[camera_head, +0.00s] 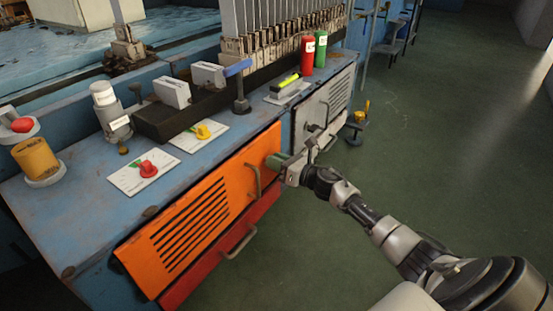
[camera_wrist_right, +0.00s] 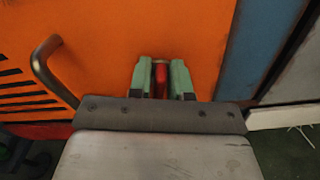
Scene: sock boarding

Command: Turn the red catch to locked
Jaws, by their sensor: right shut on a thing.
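My right gripper (camera_head: 277,161) reaches the upper right corner of the orange door (camera_head: 185,232) on the front of the blue bench. In the right wrist view its green fingertips (camera_wrist_right: 161,82) are shut on the red catch (camera_wrist_right: 161,79), against the orange door face. Only a narrow red strip of the catch shows between the fingers, so I cannot tell whether it stands at locked. In the head view the gripper hides the catch. My left gripper is not in view.
The door's bar handle (camera_wrist_right: 48,72) stands out just left of the gripper. A red panel with a handle (camera_head: 238,243) lies below. On the bench top are a red knob (camera_head: 148,169) and a yellow knob (camera_head: 203,131) on white plates. The green floor at right is mostly clear.

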